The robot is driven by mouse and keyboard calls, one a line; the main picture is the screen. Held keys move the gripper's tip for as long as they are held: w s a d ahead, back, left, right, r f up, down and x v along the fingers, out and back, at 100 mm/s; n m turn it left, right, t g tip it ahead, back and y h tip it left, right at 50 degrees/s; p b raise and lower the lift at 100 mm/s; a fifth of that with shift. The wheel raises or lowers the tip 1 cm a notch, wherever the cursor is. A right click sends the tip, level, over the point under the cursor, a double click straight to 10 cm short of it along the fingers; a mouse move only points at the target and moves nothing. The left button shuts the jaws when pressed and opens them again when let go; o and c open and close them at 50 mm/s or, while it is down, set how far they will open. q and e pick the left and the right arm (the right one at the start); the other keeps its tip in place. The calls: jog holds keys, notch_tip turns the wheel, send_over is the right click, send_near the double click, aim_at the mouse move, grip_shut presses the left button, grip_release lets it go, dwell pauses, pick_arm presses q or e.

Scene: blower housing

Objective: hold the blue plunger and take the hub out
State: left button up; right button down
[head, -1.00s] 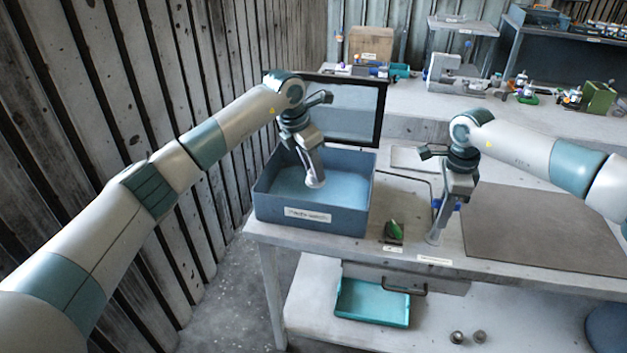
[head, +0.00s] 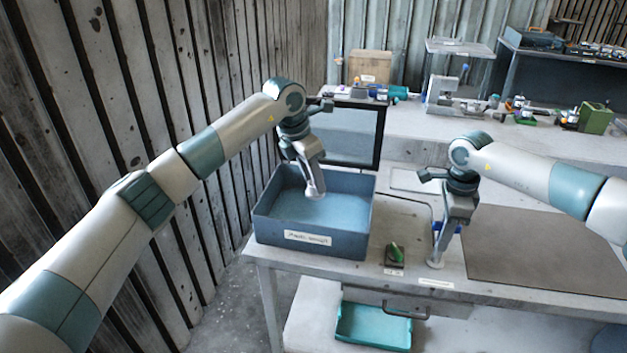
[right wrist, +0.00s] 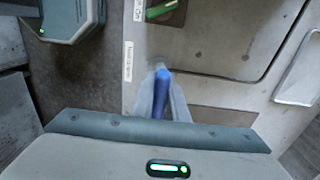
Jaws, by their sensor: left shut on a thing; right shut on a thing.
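The blue box (head: 313,252), its dark-framed lid open at the back, stands at the left end of the bench. My left gripper (head: 315,194) points down into the box's opening and is shut; what it grips, likely the hub, is too small to make out. My right gripper (head: 435,262) points down over the bench right of the box. In the right wrist view its two fingers (right wrist: 161,100) are shut on the blue plunger (right wrist: 161,80), which stands between them. In the head view the fingers hide most of the plunger.
A small green switch (head: 396,252) sits on the bench between the box and my right gripper. A grey mat (head: 540,252) to the right is bare. A teal tray (head: 372,328) lies below the bench. A rear bench holds a cardboard box (head: 370,66) and tools.

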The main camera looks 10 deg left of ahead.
pick_arm(q)
jog(key=shift+r, duration=0.35)
jog(key=shift+s, duration=0.1)
jog(key=s, duration=1.4)
dwell(0.3)
dwell(0.4)
pick_arm(e)
jog(key=shift+r, duration=2.05)
jog(key=c, duration=1.7)
grip_release()
jog(key=shift+o, duration=0.2)
jog(key=shift+r, duration=0.15)
